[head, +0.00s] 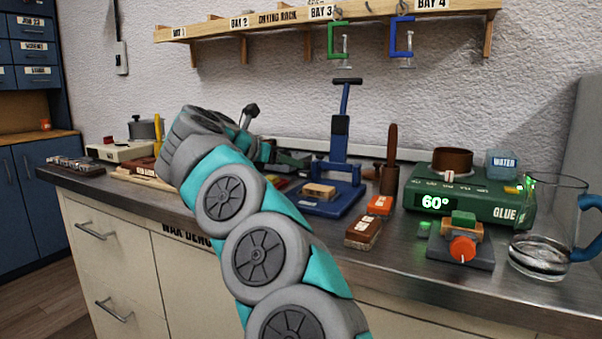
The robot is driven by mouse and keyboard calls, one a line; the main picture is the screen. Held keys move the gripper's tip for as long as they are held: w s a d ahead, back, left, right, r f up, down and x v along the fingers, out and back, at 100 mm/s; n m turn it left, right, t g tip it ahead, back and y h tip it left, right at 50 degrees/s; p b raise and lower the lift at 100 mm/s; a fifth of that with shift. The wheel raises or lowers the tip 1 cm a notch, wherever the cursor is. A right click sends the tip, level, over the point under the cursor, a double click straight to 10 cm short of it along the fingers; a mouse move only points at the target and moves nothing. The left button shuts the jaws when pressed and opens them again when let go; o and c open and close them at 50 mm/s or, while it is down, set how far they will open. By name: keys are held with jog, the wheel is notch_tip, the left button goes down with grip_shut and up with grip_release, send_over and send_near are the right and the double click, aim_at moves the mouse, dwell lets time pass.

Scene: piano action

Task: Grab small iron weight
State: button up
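I cannot pick out a small iron weight with certainty. A dark grey cylinder (143,128) stands at the back left of the bench, behind a cream box-shaped device (120,150); I cannot tell what it is. My arm rises from the bottom middle and bends over the bench left of the blue press. Its far end points away from the camera and is largely hidden behind my own arm links. Dark parts show near that end, but the fingers are not clear. I cannot see whether anything is held.
A blue press (339,165) stands mid-bench. Right of it are a brown block (363,232), a green glue heater (465,200), an orange-knobbed device (462,248) and a glass jug (540,255). Clamps hang from the wall rack (280,18). The bench's front edge (400,283) is near.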

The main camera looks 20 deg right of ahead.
aim_at(302, 170)
jog(key=p+x, duration=0.1)
jog(key=x, duration=0.6)
jog(key=shift+d, duration=0.2)
jog(key=shift+c, duration=0.2)
grip_shut()
